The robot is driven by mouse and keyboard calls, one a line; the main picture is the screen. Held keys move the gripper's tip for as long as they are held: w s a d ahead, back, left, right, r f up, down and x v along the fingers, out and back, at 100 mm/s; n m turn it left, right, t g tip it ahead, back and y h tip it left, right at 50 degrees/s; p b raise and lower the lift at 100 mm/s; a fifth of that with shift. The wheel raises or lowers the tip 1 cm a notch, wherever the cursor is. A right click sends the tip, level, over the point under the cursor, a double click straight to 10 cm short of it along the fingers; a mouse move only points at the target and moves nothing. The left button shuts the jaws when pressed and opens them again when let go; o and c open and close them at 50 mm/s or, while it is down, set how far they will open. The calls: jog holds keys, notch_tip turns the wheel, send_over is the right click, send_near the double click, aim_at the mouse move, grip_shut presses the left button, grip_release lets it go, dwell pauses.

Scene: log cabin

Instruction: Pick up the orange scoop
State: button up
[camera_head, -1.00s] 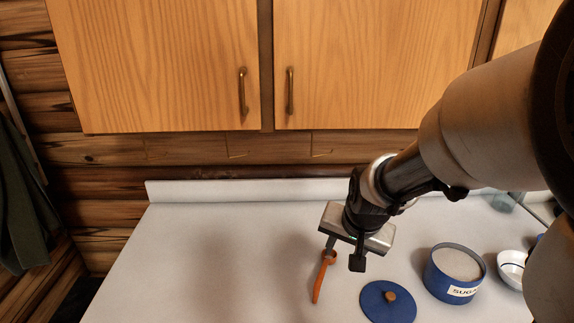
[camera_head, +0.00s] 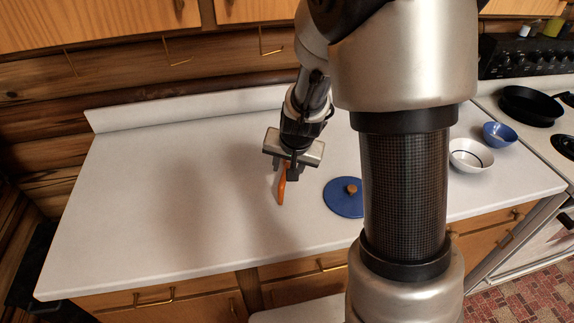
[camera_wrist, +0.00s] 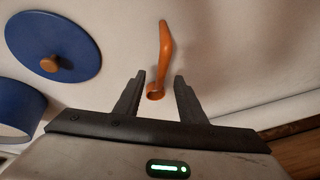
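The orange scoop (camera_head: 282,189) lies on the white counter, its handle toward the counter's front edge. In the wrist view the scoop (camera_wrist: 165,45) has its handle pointing up the picture and its small round bowl low, in line with the gap between the fingertips. My gripper (camera_head: 285,172) is above the scoop's bowl end and hides part of it in the head view. In the wrist view my gripper (camera_wrist: 158,80) is open, one finger on each side of the bowl, with visible space on both sides. I cannot tell how far above the counter the fingertips are.
A blue lid (camera_head: 344,197) with a wooden knob lies right of the scoop. A blue pot (camera_wrist: 18,112) shows at the wrist view's left edge. White (camera_head: 471,155) and blue (camera_head: 499,134) bowls stand farther right, near the stove. The counter's left (camera_head: 150,190) is clear.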

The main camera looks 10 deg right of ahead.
jog(key=x, duration=0.5)
jog(key=shift+a+f, duration=0.1)
jog(key=shift+a, duration=0.05)
jog(key=shift+c, duration=0.4)
grip_shut()
